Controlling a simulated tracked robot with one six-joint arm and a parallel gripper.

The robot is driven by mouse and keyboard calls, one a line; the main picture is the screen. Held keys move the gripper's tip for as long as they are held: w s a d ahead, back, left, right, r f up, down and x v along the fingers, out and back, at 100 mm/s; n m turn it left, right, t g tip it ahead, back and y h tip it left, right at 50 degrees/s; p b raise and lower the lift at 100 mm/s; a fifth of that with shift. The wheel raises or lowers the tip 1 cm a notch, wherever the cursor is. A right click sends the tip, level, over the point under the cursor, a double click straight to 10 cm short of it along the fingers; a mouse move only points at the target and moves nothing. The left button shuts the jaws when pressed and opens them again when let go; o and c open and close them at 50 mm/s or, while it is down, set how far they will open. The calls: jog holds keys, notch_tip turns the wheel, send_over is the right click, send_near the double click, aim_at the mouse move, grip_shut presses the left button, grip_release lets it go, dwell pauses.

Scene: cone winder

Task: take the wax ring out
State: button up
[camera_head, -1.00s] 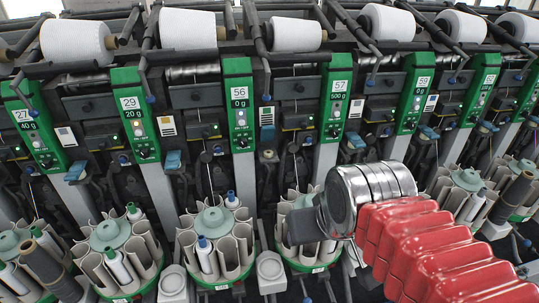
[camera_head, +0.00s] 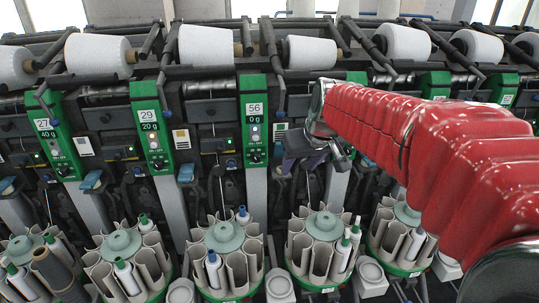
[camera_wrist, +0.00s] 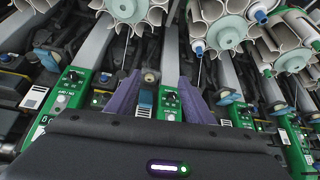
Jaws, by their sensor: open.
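A small tan round piece (camera_wrist: 151,76), which looks like the wax ring, sits in the wrist view on a dark mount beyond a blue lever (camera_wrist: 145,99). I cannot make out its hole. My gripper (camera_wrist: 160,83) is open, its two purple fingers spread either side of the lever, with the tan piece roughly between the tips but apparently further off. Nothing is held. In the head view my gripper (camera_head: 312,163) is in front of the winding unit right of the green panel 56 (camera_head: 253,120). It and the arm hide the ring there.
Round bobbin magazines (camera_head: 223,240) with tubes stand in a row below, close under my gripper. White yarn cones (camera_head: 205,45) line the top. Green panels with sloping grey posts (camera_head: 255,190) flank the unit. Free room lies in front of the machine.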

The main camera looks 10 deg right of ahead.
jog(key=w+d+f, duration=0.1)
jog(key=w+f, duration=0.1)
jog(key=w, duration=0.9)
jog(key=shift+w+d+f+n, duration=0.3)
jog(key=shift+w+f, duration=0.05)
jog(key=shift+f, duration=0.05)
jog(key=x, duration=0.8)
jog(key=shift+w+a+f, duration=0.15)
jog(key=shift+w+f, duration=0.05)
jog(key=shift+w, duration=0.05)
jog(key=shift+f, duration=0.1)
jog(key=shift+a+x, duration=0.15)
jog(key=shift+x, duration=1.1)
jog(key=shift+a+x, duration=0.15)
jog(key=shift+x, duration=1.1)
jog(key=shift+w, duration=0.15)
jog(key=c, duration=1.1)
